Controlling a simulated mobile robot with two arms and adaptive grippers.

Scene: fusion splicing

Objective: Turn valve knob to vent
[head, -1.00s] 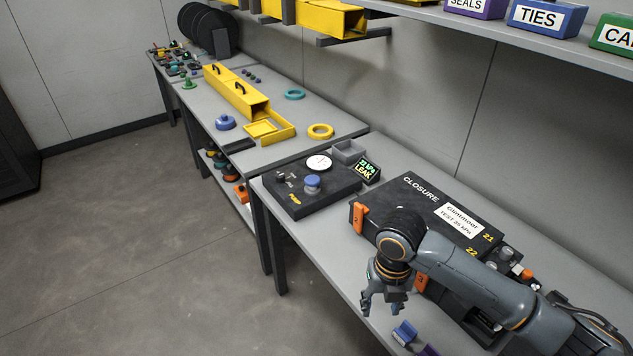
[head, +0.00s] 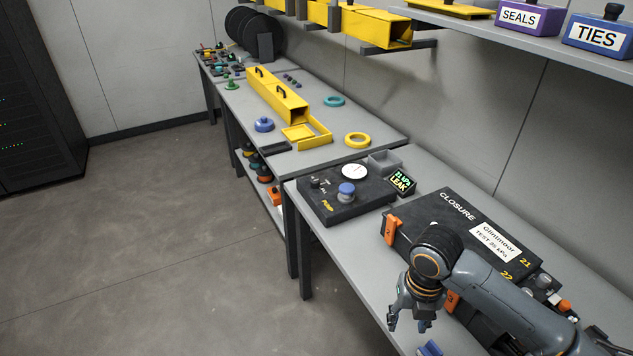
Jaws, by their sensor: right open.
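The black pump panel (head: 325,207) lies on the near bench. It carries a small dark knob (head: 316,183) beside small white lettering, a larger blue knob (head: 346,191), a round white gauge (head: 354,171) and the word PUMP. The small lettering and the dark knob's exact setting are too small to read. A display (head: 402,181) at the panel's right reads LEAK with a kPa figure, apparently 21. My right gripper (head: 408,321) is open and empty, pointing down at the bench's front edge, in front of the closure and apart from the panel. My left gripper is out of view.
The black closure case (head: 455,213) with orange latches lies right of the panel, partly behind my right arm. A grey open box (head: 384,163) stands behind the panel. Yellow ducting (head: 277,95) is on the far bench. A shelf (head: 470,30) overhangs the back.

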